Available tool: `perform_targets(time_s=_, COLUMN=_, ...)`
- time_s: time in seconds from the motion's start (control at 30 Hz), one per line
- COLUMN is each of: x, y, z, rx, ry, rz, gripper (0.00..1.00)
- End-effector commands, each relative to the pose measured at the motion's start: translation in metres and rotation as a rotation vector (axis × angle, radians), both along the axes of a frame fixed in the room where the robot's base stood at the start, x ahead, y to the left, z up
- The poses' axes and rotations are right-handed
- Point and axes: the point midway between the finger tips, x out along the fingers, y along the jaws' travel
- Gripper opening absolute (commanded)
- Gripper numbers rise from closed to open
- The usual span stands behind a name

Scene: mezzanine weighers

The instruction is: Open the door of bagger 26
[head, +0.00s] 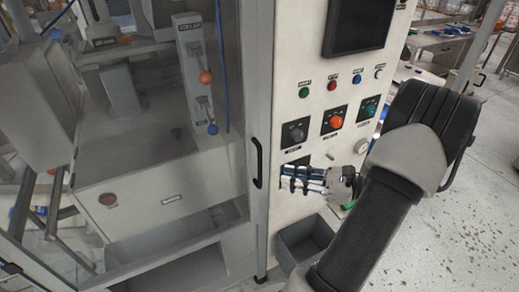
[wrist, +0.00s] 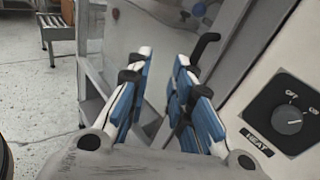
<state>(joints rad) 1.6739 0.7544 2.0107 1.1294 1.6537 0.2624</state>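The bagger's door (head: 150,120) is a large clear panel in a grey frame at the left of the head view, and it looks shut. Its black upright bar handle (head: 257,163) is on the frame's right edge. A black handle (wrist: 206,46) also shows in the wrist view, just beyond the right finger. My gripper (head: 284,178) is to the right of the handle, in front of the control panel, pointing left. Its blue and white fingers (wrist: 163,62) are apart with nothing between them. They look clear of the handle. I cannot read a number 26.
The control panel (head: 310,118) has a dark screen (head: 357,25), buttons and rotary knobs. A HEAT knob (wrist: 288,118) is close on the right in the wrist view. A grey bin (head: 303,240) is below my gripper. Speckled floor (head: 460,220) is open at right.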

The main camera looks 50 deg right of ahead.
Motion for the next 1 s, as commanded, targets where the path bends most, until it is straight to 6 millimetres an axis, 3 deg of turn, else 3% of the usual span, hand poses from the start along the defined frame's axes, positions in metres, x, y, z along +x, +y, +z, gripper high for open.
perform_targets(time_s=0.03, x=-0.016, y=-0.016, z=-0.002, rx=0.038, ry=-0.021, rz=-0.079, gripper=0.21)
perform_targets(time_s=0.13, x=-0.035, y=-0.035, z=-0.006, rx=0.08, ry=-0.048, rz=-0.171, gripper=0.21)
perform_targets(time_s=0.3, x=-0.036, y=-0.043, z=-0.009, rx=0.098, ry=-0.062, rz=-0.21, gripper=0.21)
perform_targets(time_s=0.47, x=-0.01, y=-0.038, z=-0.009, rx=0.097, ry=-0.06, rz=-0.204, gripper=0.21)
perform_targets(time_s=1.0, x=0.103, y=-0.022, z=-0.009, rx=0.095, ry=-0.059, rz=-0.202, gripper=0.21)
